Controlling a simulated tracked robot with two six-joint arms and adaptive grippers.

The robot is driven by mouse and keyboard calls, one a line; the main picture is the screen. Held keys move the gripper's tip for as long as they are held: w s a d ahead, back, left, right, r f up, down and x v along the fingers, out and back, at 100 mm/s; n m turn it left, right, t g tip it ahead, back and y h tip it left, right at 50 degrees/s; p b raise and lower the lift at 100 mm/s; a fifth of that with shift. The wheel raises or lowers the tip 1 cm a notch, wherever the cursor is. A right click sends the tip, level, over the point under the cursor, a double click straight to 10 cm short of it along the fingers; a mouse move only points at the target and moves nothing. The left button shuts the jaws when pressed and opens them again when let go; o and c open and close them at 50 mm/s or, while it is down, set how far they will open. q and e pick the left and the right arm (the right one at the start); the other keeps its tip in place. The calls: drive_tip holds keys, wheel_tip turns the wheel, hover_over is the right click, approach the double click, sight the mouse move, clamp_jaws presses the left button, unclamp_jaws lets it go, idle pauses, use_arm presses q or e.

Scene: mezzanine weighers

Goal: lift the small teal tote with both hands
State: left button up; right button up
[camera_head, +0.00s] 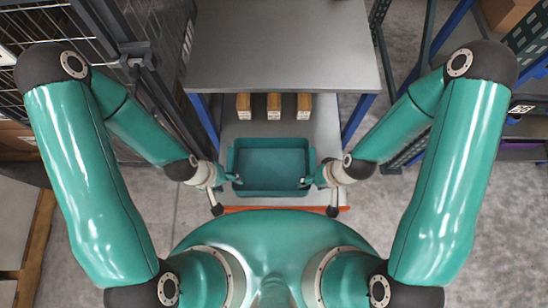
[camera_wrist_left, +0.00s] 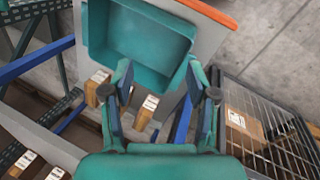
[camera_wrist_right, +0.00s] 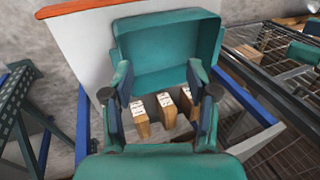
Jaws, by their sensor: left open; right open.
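The small teal tote (camera_head: 272,163) sits empty and level on a grey shelf, below and in front of a higher grey top. It also shows in the left wrist view (camera_wrist_left: 140,42) and the right wrist view (camera_wrist_right: 168,50). My left gripper (camera_head: 235,180) is open at the tote's left side, near its front corner. My right gripper (camera_head: 308,181) is open at the right side, near the front corner. In both wrist views the open fingers point toward the tote's rim with nothing between them. I cannot tell whether either gripper touches the wall.
Three brown boxes (camera_head: 273,106) stand in a row behind the tote. The higher grey top (camera_head: 285,45) overhangs the shelf's rear. Blue posts (camera_head: 357,118) stand at both sides. An orange edge (camera_head: 285,209) runs along the shelf's front. A wire cage (camera_head: 40,30) is at the left.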

drive_tip(key=w+a+f+n+b, duration=0.1)
drive_tip(key=w+f+n+b, duration=0.5)
drive_tip(key=n, duration=0.4)
drive_tip(key=n+h+b, duration=0.4)
drive_tip(key=n+b, duration=1.5)
drive_tip(key=n, duration=0.7)
hover_over(313, 164)
use_arm(q)
drive_tip(key=w+a+f+n+t+y, duration=0.1)
drive_tip(key=w+f+n, duration=0.3)
drive_tip(key=n, duration=1.2)
drive_tip(key=w+a+f+n+t+y, duration=0.2)
drive_tip(key=w+f+n, duration=0.1)
drive_tip(key=n, duration=1.3)
drive_tip(key=shift+w+a+f+t, duration=0.3)
drive_tip(key=shift+w+a+f, duration=0.05)
drive_tip(key=shift+w, duration=0.1)
use_arm(e)
drive_tip(key=shift+w+f+g, duration=0.1)
drive_tip(key=shift+w+g, duration=0.05)
drive_tip(key=shift+g, duration=0.15)
use_arm(q)
drive_tip(key=shift+f, duration=0.15)
use_arm(e)
drive_tip(key=shift+f, duration=0.15)
